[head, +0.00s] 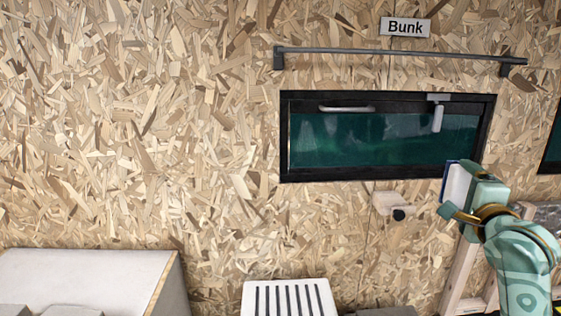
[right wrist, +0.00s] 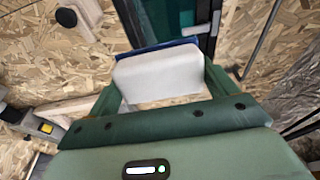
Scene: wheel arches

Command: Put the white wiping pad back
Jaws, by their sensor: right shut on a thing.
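The white wiping pad (head: 458,186) has a blue backing and is at the right side of the head view, in front of the wall by the window's lower right corner. In the right wrist view the white pad (right wrist: 158,76) sits between my fingers, with its blue edge along the far side. My right gripper (head: 470,190) is shut on the pad and holds it up. In the right wrist view the green fingers lie on both sides of it. My left gripper is not in view. Any resting place for the pad cannot be made out for certain.
A dark-framed window (head: 385,177) with a handle and a latch is in the chipboard wall. A grey rail (head: 400,54) and a "Bunk" sign (head: 405,27) are above it. A white slatted piece (head: 290,299) and a white box (head: 85,278) stand lower.

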